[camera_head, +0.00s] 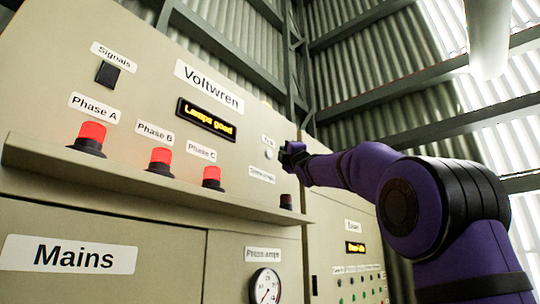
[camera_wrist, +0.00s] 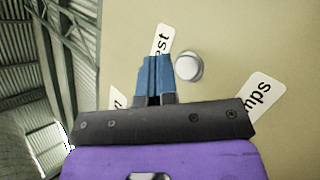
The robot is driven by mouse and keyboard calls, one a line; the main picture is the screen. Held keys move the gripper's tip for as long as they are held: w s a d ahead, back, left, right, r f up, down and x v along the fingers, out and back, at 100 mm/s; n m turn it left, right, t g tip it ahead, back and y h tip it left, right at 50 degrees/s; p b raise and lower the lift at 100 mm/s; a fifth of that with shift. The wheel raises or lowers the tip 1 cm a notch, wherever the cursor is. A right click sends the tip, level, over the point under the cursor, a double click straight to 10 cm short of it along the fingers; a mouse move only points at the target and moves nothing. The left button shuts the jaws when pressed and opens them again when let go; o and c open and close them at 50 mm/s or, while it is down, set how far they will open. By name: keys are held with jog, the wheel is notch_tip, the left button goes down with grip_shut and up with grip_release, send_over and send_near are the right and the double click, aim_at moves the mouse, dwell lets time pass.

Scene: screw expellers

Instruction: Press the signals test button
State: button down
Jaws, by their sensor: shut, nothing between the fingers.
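The signals test button looks like a small round white button (camera_wrist: 188,67) on the beige panel, next to a label ending in "est" (camera_wrist: 161,40). In the head view the button (camera_head: 269,154) is a small pale spot just left of my gripper (camera_head: 290,150). My gripper's two blue fingers (camera_wrist: 155,78) are shut together with nothing between them. In the wrist view their tips are just left of the button and overlap the label's lower end. I cannot tell whether the fingers touch the panel.
A display (camera_head: 206,118) reads "Lamps good". Red lamps for Phase A (camera_head: 91,136), Phase B (camera_head: 160,159) and Phase C (camera_head: 212,176) stand on a ledge (camera_head: 130,180) that juts out below. A dark square (camera_head: 107,73) sits under the "Signals" label.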

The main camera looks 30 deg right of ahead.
jog(key=shift+s+d, duration=0.25)
jog(key=shift+s, duration=0.4)
jog(key=shift+s+d, duration=0.2)
jog(key=shift+s, duration=0.4)
